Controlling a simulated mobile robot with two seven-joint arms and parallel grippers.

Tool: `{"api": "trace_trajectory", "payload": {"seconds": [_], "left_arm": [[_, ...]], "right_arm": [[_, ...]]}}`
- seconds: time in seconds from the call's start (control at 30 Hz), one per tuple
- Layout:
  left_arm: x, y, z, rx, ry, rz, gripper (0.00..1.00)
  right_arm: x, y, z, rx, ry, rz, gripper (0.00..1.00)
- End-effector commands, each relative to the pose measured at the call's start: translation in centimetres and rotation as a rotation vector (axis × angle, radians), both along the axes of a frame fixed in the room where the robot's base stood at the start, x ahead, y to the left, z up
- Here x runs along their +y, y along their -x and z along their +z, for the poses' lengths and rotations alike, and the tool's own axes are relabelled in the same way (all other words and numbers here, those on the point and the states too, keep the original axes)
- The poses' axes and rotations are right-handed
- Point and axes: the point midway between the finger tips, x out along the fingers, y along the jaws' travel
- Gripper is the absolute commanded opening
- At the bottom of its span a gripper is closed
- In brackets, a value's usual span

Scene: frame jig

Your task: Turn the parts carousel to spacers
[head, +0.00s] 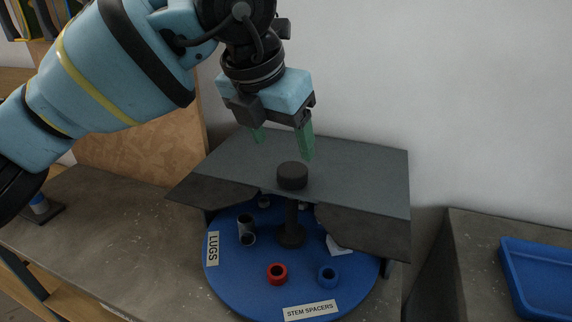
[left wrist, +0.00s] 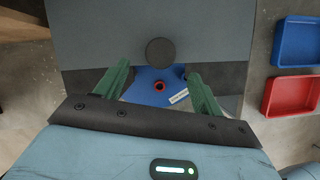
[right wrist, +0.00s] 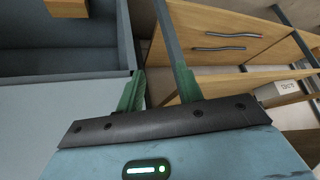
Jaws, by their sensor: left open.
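The parts carousel (head: 258,284) is a round blue disc under a dark grey cover (head: 350,178). Its label LUGS (head: 213,248) is at the left and its label STEM SPACERS (head: 310,310) is at the front. A black knob (head: 292,175) tops the centre post above the cover's front notch; it also shows in the left wrist view (left wrist: 160,52). A red ring (head: 277,273), a blue ring (head: 327,275) and dark grey tubes (head: 246,228) sit on the disc. My left gripper (head: 283,146) is open and empty above the cover, apart from the knob. My right gripper (right wrist: 160,90) is open and empty, away from the carousel.
A blue tray (head: 540,275) lies on a separate bench at the right; a red tray (left wrist: 290,95) shows beside it in the left wrist view. The cover surrounds the back and sides of the disc. A wooden drawer unit (right wrist: 235,40) stands near my right gripper.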

Motion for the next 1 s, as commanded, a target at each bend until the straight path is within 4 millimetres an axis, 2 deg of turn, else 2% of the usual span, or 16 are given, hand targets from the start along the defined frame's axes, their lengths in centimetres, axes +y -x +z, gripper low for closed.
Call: {"api": "trace_trajectory", "payload": {"seconds": [0.3,0.43,0.6,0.87,1.0], "left_arm": [[-1.0,-1.4,-4.3,0.002,0.000,-0.004,0.68],[-1.3,-1.9,-5.6,0.001,0.000,-0.004,0.68],[-1.5,-2.2,-6.5,0.000,0.001,-0.004,0.68],[-1.5,-2.2,-6.6,0.000,0.001,-0.004,0.68],[-1.5,-2.2,-6.6,0.000,0.001,-0.004,0.51]], "right_arm": [[0.0,0.0,0.1,-0.001,0.000,0.000,0.36],[0.0,-0.1,0.1,-0.002,0.000,0.000,0.36],[0.0,-0.1,0.2,-0.002,0.000,0.000,0.36],[0.0,-0.1,0.2,-0.003,-0.001,0.000,0.36],[0.0,-0.1,0.2,-0.003,0.000,0.001,0.36]]}}
